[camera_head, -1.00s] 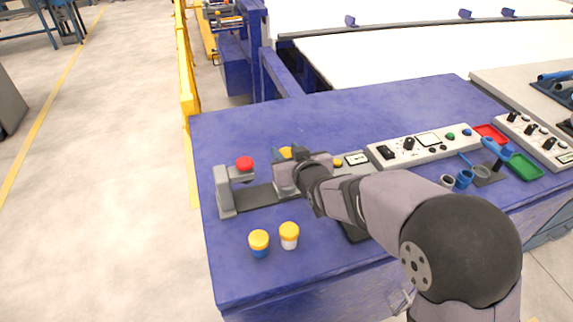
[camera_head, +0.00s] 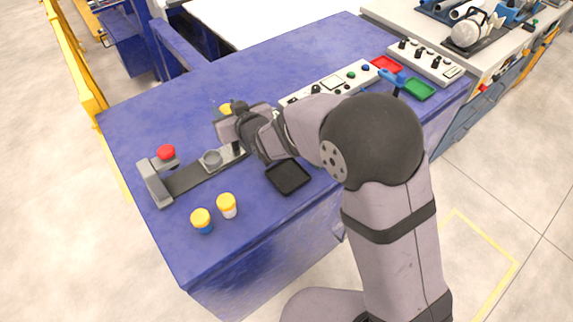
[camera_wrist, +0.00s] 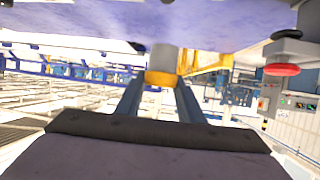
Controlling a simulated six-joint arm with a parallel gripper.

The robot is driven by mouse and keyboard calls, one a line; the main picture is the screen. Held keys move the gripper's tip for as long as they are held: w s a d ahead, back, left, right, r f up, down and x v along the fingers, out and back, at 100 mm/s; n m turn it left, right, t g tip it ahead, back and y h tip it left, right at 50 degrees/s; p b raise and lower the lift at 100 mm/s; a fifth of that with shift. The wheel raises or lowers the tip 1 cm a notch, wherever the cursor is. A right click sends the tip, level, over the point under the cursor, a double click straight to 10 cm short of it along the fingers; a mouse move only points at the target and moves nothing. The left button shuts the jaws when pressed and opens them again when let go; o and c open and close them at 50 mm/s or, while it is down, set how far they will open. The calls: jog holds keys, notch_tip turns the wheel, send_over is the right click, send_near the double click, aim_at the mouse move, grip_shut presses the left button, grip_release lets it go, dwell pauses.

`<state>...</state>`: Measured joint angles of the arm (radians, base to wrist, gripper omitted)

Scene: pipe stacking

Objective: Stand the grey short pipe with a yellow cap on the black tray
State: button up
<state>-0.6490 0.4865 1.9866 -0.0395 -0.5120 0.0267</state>
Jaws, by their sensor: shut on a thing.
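A short pipe with a yellow cap is between the fingers of my gripper (camera_wrist: 161,84). In the wrist view its grey body (camera_wrist: 163,60) and yellow cap (camera_wrist: 160,78) show, with the fingers shut on either side. In the head view its yellow cap (camera_head: 226,108) shows beyond my gripper (camera_head: 221,113); the wrist hides most of its body. The black tray (camera_head: 288,177) lies empty on the blue table, nearer the front edge and to the right of my gripper.
A dark fixture strip (camera_head: 190,178) bears a grey ring (camera_head: 211,160) and a red-topped press (camera_head: 166,153). A control panel (camera_head: 330,84) stands behind my arm.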

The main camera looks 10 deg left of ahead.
jog(key=s+d+f+m+h+p, duration=0.1)
jog(key=s+d+f+p, duration=0.1)
jog(key=d+f+p, duration=0.45)
notch_tip(320, 180, up, 4)
jog(key=m+t+h, duration=0.2)
send_over(288, 176)
jog(key=shift+f, duration=3.35)
jog(key=shift+f, duration=1.9)
